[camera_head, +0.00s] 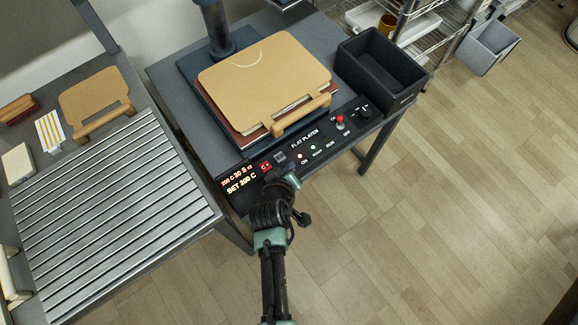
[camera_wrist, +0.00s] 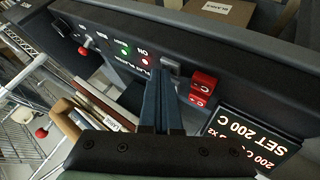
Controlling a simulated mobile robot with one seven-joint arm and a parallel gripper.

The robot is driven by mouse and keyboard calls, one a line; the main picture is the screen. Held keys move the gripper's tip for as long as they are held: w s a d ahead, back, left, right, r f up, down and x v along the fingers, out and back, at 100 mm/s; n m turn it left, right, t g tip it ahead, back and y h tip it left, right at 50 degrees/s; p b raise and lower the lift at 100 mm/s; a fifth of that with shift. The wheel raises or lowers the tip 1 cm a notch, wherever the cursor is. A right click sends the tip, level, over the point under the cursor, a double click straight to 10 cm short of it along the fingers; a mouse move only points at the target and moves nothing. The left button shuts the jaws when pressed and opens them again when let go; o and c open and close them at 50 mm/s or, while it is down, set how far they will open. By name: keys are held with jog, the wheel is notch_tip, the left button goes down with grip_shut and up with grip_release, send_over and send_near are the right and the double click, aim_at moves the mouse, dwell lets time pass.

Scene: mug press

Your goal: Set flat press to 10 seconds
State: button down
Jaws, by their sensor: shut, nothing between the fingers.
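The flat press (camera_head: 262,75) stands on a grey table with its tan lid down. Its front control panel (camera_head: 340,138) carries a lit display (camera_head: 238,180) that reads "SET 200 C", with a smaller line above that seems to read 200 C and 30 S. Red buttons (camera_head: 265,167) sit beside the display and also show in the wrist view (camera_wrist: 202,84). A grey button (camera_head: 280,157) is next to them. My gripper (camera_wrist: 162,76) is shut and empty. Its fingertips are at the panel, close to the grey button (camera_wrist: 171,66); I cannot tell whether they touch it.
A red-topped switch (camera_head: 340,121) and a black knob (camera_head: 364,112) are farther right on the panel. A dark open bin (camera_head: 383,75) stands right of the press. A slatted metal rack (camera_head: 110,205) fills the left table. The wooden floor at the right is clear.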

dwell(0.4)
jog(key=shift+r+p, duration=0.85)
jog(key=shift+p, duration=0.05)
notch_tip(320, 180, up, 5)
jog(key=p, duration=0.5)
dwell(3.4)
notch_tip(320, 180, up, 4)
jog(key=m+y, duration=0.1)
jog(key=m, duration=0.3)
jog(key=m+y+p, duration=0.1)
jog(key=m, duration=0.4)
jog(key=m+y+p, duration=0.1)
jog(key=m+y, duration=0.1)
jog(key=m, duration=0.2)
jog(key=shift+f, duration=0.1)
